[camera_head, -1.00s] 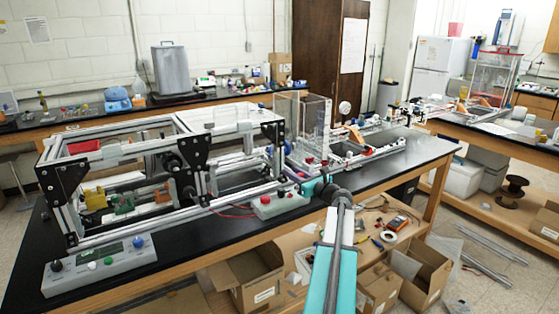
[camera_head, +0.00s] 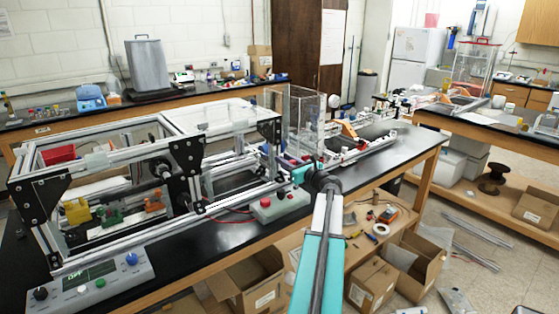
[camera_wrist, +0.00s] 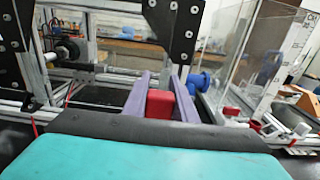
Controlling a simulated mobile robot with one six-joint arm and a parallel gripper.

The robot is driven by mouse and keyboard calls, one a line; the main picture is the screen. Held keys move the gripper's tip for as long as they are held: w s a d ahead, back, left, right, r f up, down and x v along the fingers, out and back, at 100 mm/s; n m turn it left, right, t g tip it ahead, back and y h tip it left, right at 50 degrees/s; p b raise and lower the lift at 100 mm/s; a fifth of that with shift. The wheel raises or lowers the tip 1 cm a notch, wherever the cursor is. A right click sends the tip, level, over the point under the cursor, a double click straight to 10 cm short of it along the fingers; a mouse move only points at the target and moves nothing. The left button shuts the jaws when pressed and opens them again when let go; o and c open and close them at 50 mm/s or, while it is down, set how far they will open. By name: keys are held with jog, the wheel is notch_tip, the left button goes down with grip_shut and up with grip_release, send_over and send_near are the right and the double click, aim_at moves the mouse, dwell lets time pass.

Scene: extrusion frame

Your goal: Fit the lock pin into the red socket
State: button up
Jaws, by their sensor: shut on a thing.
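In the wrist view my gripper (camera_wrist: 163,92) shows as two purple fingers past a black and teal wrist edge. The fingers are closed on a red block (camera_wrist: 160,104) that sits between them. I cannot tell whether this block is part of the lock pin; no separate pin shaft shows. I cannot make out the red socket for certain. In the head view my gripper (camera_head: 292,160) is small, at the right end of the extrusion frame (camera_head: 186,165), and its fingertips are partly hidden. A blue round part (camera_wrist: 201,82) lies just right of the fingers in the wrist view.
A grey control box with red buttons (camera_head: 265,203) stands on the black bench beside my arm. Clear panels (camera_head: 303,112) rise behind the gripper. Black bracket plates (camera_wrist: 174,24) of the frame hang ahead in the wrist view. Another control box (camera_head: 100,285) sits at front left.

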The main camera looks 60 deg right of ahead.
jog(key=shift+w, duration=0.2)
jog(key=shift+a, duration=0.1)
jog(key=shift+s+f+b, duration=0.1)
jog(key=shift+f+b, duration=1.65)
jog(key=shift+f, duration=1.15)
jog(key=shift+f+b, duration=0.55)
jog(key=shift+f, duration=0.75)
dwell(0.8)
jog(key=o, duration=1.1)
jog(key=shift+s, duration=0.1)
jog(key=b+v, duration=0.2)
jog(key=v, duration=1.1)
jog(key=shift+s+a+b, duration=0.1)
jog(key=shift+s+b, duration=0.2)
